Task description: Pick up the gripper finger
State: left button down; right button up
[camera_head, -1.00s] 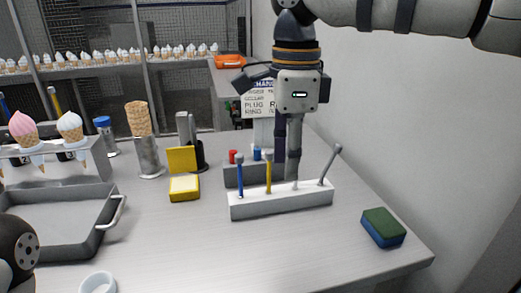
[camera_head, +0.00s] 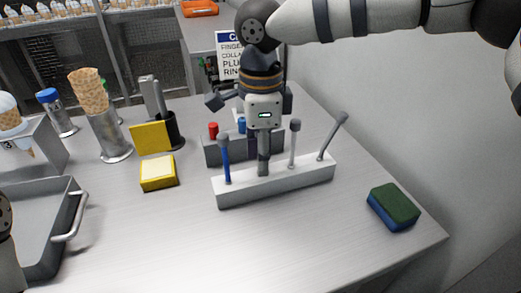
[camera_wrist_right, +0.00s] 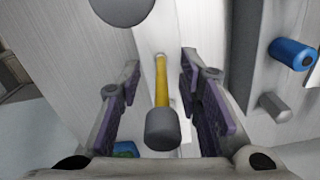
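A white holder block (camera_head: 285,187) stands on the table in the head view. It carries a blue stick (camera_head: 226,160), a grey stick (camera_head: 294,143) and a tilted grey stick (camera_head: 333,136). In the right wrist view a yellow stick (camera_wrist_right: 161,82) with a grey head stands between the spread purple-padded fingers of my right gripper (camera_wrist_right: 160,92), with gaps on both sides. In the head view my right gripper (camera_head: 263,160) points down over the holder and hides the yellow stick. Which stick the task means is not shown.
A grey block (camera_head: 213,152) with red and blue pegs stands close behind the holder. A tray (camera_head: 40,225) is at the left. The table front is clear.

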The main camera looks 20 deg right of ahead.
jog(key=shift+f, duration=0.25)
grip_shut()
jog(key=shift+r, duration=0.1)
